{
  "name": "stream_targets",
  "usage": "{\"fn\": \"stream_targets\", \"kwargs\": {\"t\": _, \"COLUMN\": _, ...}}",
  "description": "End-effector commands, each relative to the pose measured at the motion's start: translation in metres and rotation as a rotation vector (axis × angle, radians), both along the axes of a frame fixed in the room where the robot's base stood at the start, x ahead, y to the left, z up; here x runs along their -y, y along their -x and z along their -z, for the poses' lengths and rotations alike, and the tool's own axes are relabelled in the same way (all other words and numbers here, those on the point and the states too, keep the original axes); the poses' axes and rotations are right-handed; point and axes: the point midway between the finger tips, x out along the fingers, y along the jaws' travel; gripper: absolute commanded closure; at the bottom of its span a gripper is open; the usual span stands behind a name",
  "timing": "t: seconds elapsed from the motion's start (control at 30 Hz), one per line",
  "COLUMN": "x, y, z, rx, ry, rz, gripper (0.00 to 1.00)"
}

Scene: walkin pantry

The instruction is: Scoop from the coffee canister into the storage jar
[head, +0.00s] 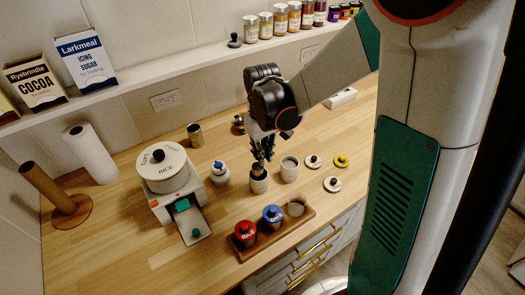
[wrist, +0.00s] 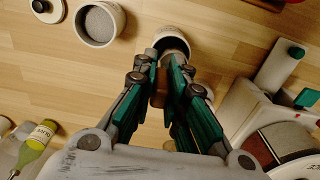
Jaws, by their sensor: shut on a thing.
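My gripper (head: 262,155) points down above a pale open jar with a dark label (head: 258,181). That jar's rim also shows just beyond my fingers in the wrist view (wrist: 177,40). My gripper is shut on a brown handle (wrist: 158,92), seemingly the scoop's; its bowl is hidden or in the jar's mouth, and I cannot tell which. A second open pale jar (head: 289,169) stands close by on the right, with grey contents showing in the wrist view (wrist: 100,22). I cannot read either label, so I cannot tell which is the coffee canister or the storage jar.
Loose lids (head: 332,184) lie to the right. A white rice dispenser (head: 164,172) and a small white jar (head: 219,173) stand to the left.

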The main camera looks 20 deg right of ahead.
Motion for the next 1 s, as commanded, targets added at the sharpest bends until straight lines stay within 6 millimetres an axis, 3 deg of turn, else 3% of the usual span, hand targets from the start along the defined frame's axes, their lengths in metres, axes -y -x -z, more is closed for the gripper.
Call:
{"fn": "stream_targets", "kwargs": {"t": 0.5, "x": 0.0, "y": 0.0, "z": 0.034, "rx": 0.0, "ry": 0.0, "rz": 0.0, "gripper": 1.0}}
{"fn": "stream_targets", "kwargs": {"t": 1.0, "x": 0.0, "y": 0.0, "z": 0.039, "rx": 0.0, "ry": 0.0, "rz": 0.0, "gripper": 1.0}}
